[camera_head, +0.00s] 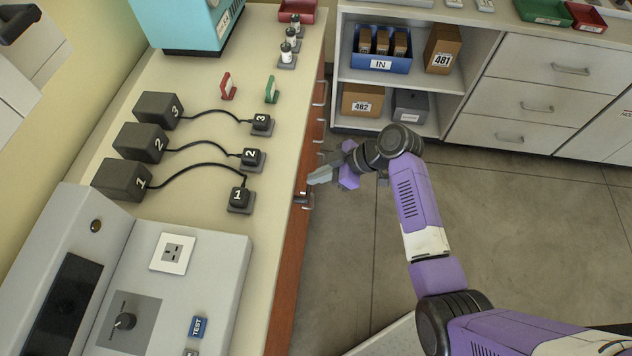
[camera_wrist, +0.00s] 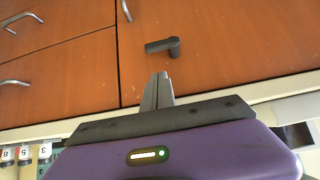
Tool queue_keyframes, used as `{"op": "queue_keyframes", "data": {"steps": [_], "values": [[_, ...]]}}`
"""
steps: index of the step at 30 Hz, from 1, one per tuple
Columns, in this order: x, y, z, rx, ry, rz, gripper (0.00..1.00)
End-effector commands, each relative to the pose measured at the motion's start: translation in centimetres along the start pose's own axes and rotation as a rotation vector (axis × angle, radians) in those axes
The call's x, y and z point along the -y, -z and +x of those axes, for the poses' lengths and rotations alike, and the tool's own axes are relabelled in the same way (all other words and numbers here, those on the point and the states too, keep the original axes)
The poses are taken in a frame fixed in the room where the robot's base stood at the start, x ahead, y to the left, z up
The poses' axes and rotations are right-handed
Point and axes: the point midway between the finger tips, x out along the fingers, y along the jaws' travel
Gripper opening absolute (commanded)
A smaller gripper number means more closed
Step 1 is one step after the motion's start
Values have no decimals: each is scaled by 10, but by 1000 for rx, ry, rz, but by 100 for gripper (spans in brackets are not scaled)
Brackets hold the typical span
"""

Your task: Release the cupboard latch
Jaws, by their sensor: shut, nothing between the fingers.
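The cupboard latch (camera_wrist: 162,45) is a dark grey turn handle on the reddish-brown cupboard front. In the wrist view its lever lies roughly level, pointing left from the knob at its right end. In the head view the latch (camera_head: 304,200) shows at the front edge of the bench, beside the fingertips. My gripper (camera_wrist: 163,76) is shut and empty. Its fingertips point at the cupboard front and sit just below the latch in the wrist view, with a visible gap. In the head view my gripper (camera_head: 312,180) is close to the bench front; contact cannot be told there.
Drawer handles (camera_wrist: 124,10) stick out of the same front. The bench top (camera_head: 190,205) carries black adapters with numbered plugs, a red and a green hook, and small bottles. A grey console (camera_head: 215,280) stands at the near end. Open floor (camera_head: 350,255) lies right of the bench.

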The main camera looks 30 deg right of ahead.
Motion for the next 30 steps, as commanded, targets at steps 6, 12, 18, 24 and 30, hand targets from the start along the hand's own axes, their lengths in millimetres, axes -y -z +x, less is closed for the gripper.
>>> {"op": "queue_keyframes", "data": {"steps": [6, 12, 18, 24, 30], "values": [[0, -20, 23, 1, 0, 2, 0], [0, -28, 31, 1, 0, 1, 0], [0, -29, 32, 1, -1, 1, 0], [0, -29, 32, 1, 1, 2, 0], [1, -27, 36, 0, 26, 26, 0]]}}
